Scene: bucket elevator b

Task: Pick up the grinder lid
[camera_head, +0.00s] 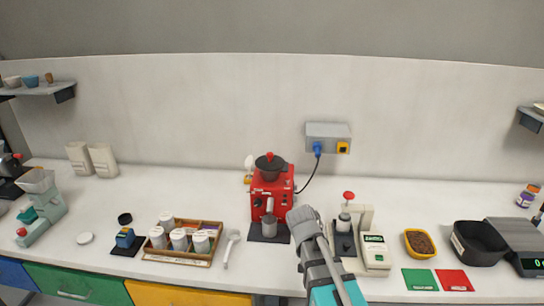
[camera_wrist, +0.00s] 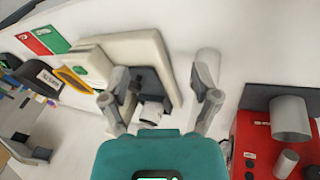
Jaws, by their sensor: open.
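The red grinder (camera_head: 272,192) stands near the back middle of the counter. Its dark lid (camera_head: 266,167), with a small red knob (camera_head: 269,155), sits on top. My gripper (camera_head: 300,216) is in front of the grinder and to its right, lower in the picture than the lid and apart from it. In the wrist view my gripper (camera_wrist: 160,95) has its two fingers spread with nothing held between them. Part of the red grinder (camera_wrist: 258,150) shows at the right edge of that view; the lid cannot be made out there.
A white press-like machine (camera_head: 374,252) with a red knob stands right of my gripper. A wooden tray (camera_head: 205,228) of white jars and a white spoon (camera_head: 229,250) lie to the left. A wall socket box (camera_head: 328,131) with a blue plug and cable hangs behind the grinder.

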